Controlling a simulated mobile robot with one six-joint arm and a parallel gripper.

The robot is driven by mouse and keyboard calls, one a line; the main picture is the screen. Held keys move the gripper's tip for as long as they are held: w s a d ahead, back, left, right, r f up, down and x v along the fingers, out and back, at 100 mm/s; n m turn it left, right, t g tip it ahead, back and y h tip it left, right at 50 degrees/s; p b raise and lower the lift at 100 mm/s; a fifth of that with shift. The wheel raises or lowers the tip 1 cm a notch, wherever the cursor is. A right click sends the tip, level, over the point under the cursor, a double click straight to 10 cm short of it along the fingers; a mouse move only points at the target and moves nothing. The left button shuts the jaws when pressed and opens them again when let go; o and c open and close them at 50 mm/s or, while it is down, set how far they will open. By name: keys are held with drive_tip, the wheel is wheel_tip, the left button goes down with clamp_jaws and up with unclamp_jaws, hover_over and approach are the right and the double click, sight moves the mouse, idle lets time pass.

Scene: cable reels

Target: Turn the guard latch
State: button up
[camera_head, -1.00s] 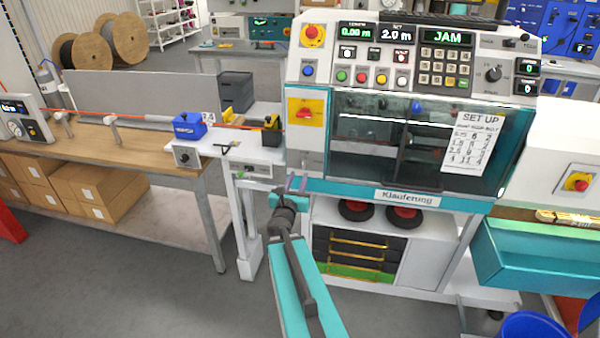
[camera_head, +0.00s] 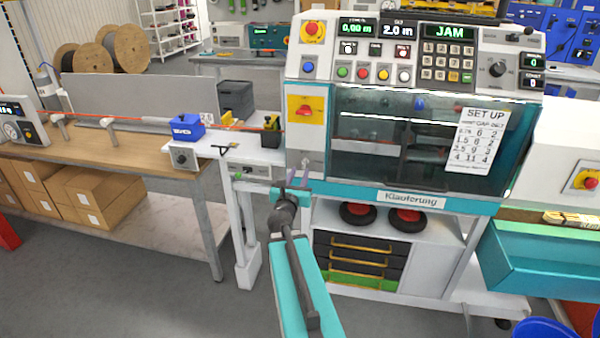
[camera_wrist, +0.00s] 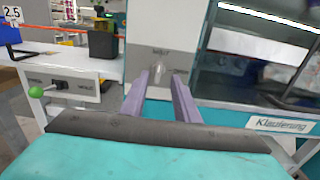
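The teal and white machine carries a glass guard (camera_head: 385,150), which looks closed. In the wrist view a small metallic knob (camera_wrist: 158,72), possibly the guard latch, sits on the machine's white front panel under a short label too blurred to read. My gripper (camera_head: 298,176) is at the lower left corner of the machine front. In the wrist view my gripper (camera_wrist: 160,78) has its two purple fingers apart, with the knob visible between and beyond their tips. I cannot tell whether they touch it. Nothing is held.
A red handle on a yellow plate (camera_head: 306,109) is above my gripper. At left is a white bench unit with a blue block (camera_head: 188,127). A teal bin (camera_head: 550,255) is at lower right.

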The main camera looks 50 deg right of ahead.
sight(303, 163)
drive_tip(key=shift+w+d+f+b, duration=0.1)
drive_tip(key=shift+d+b, duration=0.05)
drive_tip(key=shift+b, duration=0.35)
drive_tip(key=shift+p+x, duration=0.8)
drive_tip(key=shift+x, duration=1.95)
